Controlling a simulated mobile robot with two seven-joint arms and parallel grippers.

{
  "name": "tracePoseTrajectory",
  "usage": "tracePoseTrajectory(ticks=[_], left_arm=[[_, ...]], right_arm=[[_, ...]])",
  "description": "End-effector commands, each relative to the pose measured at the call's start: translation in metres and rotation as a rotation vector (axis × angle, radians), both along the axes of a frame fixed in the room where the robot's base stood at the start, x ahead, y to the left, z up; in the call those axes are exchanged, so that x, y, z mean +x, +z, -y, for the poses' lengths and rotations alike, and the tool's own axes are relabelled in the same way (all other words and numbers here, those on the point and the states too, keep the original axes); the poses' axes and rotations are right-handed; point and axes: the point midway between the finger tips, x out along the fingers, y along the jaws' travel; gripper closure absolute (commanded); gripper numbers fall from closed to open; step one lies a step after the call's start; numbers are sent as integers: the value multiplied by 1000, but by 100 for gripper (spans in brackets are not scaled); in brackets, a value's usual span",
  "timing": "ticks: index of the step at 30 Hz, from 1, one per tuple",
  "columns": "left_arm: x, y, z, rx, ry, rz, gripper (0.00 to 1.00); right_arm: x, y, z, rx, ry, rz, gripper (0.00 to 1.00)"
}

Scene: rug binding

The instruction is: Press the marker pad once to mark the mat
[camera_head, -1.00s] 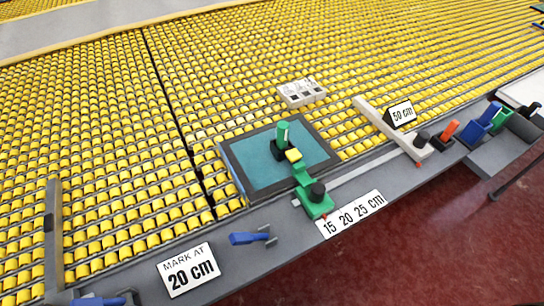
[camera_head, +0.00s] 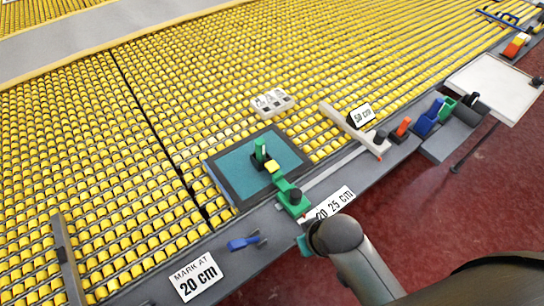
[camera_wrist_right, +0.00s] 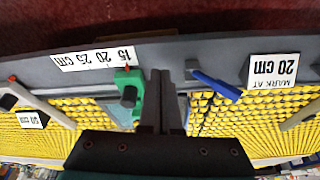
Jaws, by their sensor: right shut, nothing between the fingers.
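The mat (camera_head: 233,178) is a teal panel with a dark border, lying on the yellow roller bed. A green device stands over it, with an upright green handle (camera_head: 261,152), a yellow block (camera_head: 272,167) and a green slider with a black knob (camera_head: 294,196). I cannot tell which part is the marker pad. My right arm comes in from the lower right, its end near the slider. In the right wrist view my right gripper (camera_wrist_right: 160,75) is shut and empty, beside the green slider (camera_wrist_right: 129,97) and apparently apart from it. My left gripper is not in view.
A "MARK AT 20 cm" sign (camera_head: 195,276) and a blue-handled tool (camera_head: 243,242) are on the grey front ledge. A "15 20 25 cm" scale label (camera_head: 335,203) is partly hidden by my arm. A white block (camera_head: 273,103) and a "50 cm" stop (camera_head: 361,115) stand farther back.

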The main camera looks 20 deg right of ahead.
Motion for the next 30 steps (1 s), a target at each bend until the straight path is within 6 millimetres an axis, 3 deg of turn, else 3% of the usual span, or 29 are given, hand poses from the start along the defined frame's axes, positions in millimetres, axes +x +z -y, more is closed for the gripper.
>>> tracePoseTrajectory(ticks=[1, 3, 5, 12, 18, 24, 30], left_arm=[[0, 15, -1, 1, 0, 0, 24], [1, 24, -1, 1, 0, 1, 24], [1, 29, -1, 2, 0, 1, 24], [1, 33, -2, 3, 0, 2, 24], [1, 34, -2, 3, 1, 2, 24], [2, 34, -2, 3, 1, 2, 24], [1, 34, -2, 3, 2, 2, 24]], right_arm=[[13, 31, -5, 22, 0, 34, 100], [36, 56, -16, 74, -9, 79, 100], [58, 67, -26, 126, -21, 114, 100], [136, 70, -43, 307, -119, 196, 100], [196, 69, -29, 421, -250, 246, 100], [235, 73, -7, 487, -355, 285, 100], [247, 75, 2, 510, -394, 300, 100]])
